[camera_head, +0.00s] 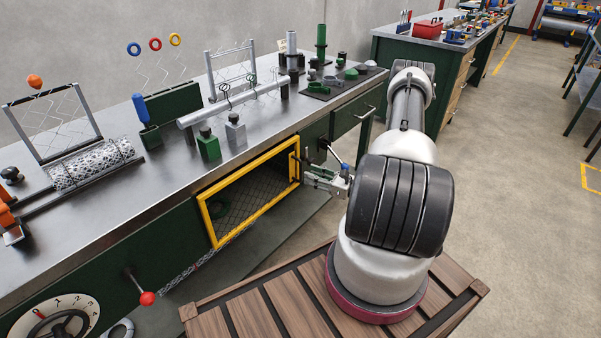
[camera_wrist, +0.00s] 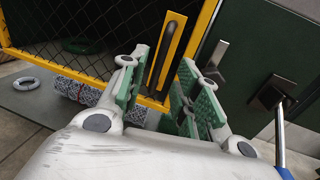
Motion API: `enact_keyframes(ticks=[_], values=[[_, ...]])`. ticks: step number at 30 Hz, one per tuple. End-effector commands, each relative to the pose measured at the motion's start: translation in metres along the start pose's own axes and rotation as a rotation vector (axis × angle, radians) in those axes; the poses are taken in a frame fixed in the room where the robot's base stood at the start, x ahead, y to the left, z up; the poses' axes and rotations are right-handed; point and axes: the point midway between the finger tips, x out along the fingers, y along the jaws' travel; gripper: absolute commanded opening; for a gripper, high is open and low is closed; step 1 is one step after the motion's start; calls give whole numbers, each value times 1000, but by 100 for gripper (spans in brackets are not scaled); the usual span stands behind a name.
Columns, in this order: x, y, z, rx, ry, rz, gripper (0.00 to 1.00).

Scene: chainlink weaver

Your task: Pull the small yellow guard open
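The small yellow guard (camera_head: 222,184) is a yellow frame with dark wire mesh, set in the front of the green bench. It looks closed over the opening. In the wrist view, the guard's frame (camera_wrist: 205,32) fills the upper left. Its dark upright handle (camera_wrist: 166,55) sits on a yellow plate at the frame's right side. My gripper (camera_head: 306,174) is at the guard's right edge. In the wrist view, its two green-padded fingers (camera_wrist: 163,88) are apart, one on each side of the handle. I see gaps beside the handle, so it is not clamped.
Right of the guard is a dark bracket with a blue-tipped lever (camera_wrist: 279,120), close to my right finger. A red-knobbed lever (camera_head: 147,298) and a dial (camera_head: 50,318) are at lower left. Floor (camera_head: 500,160) at right is clear.

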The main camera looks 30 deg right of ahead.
Motion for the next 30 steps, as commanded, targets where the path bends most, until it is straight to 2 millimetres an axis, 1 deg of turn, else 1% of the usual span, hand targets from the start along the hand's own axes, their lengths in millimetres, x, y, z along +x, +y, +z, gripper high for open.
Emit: enact_keyframes(ticks=[1, 3, 6, 9, 13, 20, 21, 25, 30], values=[[10, 1, 0, -1, 0, 4, 32], [22, 1, 0, -1, 1, 6, 32], [38, 1, 0, -1, 1, 5, 32], [48, 1, 0, 0, 2, 5, 32], [54, 1, 0, 0, 2, 2, 32], [55, 1, 0, 0, 2, 2, 32], [55, 1, 0, 0, 2, 2, 25], [55, 1, 0, 0, 2, 3, 1], [55, 1, 0, 0, 2, 3, 0]])
